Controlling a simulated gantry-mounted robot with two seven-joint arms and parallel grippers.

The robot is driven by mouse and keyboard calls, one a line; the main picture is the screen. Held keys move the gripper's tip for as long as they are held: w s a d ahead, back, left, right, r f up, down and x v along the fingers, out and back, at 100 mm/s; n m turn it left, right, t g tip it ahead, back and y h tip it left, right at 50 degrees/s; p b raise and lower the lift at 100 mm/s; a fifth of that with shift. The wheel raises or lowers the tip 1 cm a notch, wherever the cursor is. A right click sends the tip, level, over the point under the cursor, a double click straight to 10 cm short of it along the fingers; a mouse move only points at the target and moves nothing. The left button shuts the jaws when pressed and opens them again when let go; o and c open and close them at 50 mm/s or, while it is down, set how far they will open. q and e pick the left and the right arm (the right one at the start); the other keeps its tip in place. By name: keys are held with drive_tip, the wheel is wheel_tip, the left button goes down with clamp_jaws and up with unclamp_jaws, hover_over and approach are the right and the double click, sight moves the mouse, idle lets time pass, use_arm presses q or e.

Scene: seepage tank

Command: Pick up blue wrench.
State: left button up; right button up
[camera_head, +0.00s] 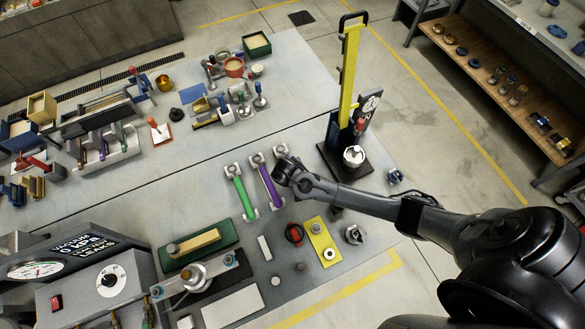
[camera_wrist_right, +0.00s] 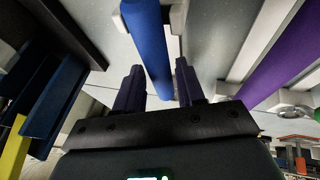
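The blue wrench (camera_wrist_right: 147,35) shows in the right wrist view as a long blue bar running from the top edge down between my two fingers. In the head view my right gripper and wrist (camera_head: 286,173) cover its handle, and only a pale end piece (camera_head: 281,149) shows beyond them. My right gripper (camera_wrist_right: 159,72) is open, with one dark finger on each side of the blue bar. I see gaps beside the bar, but cannot tell how far the fingertips are from it in depth. My left gripper is not in view.
A purple wrench (camera_head: 269,185) lies close on the left, with a green wrench (camera_head: 244,196) beyond it. A tall yellow stand (camera_head: 349,75) on a black base rises behind my right wrist. A yellow plate (camera_head: 323,242) and a red-black knob (camera_head: 294,234) lie in front.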

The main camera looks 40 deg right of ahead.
clamp_jaws()
drive_tip(key=shift+r, duration=0.2)
drive_tip(key=shift+r, duration=0.6)
wheel_tip(320, 180, up, 3)
drive_tip(key=shift+w+f, duration=0.1)
drive_tip(key=shift+f, duration=0.05)
drive_tip(key=s+d+r, duration=0.1)
drive_tip(key=s+r, duration=0.5)
drive_tip(key=s, duration=0.5)
drive_tip(key=shift+s+d+r, duration=0.2)
drive_tip(key=shift+s+r, duration=0.15)
drive_tip(key=shift+r, duration=0.05)
drive_tip(key=shift+c, duration=1.4)
unclamp_jaws()
clamp_jaws()
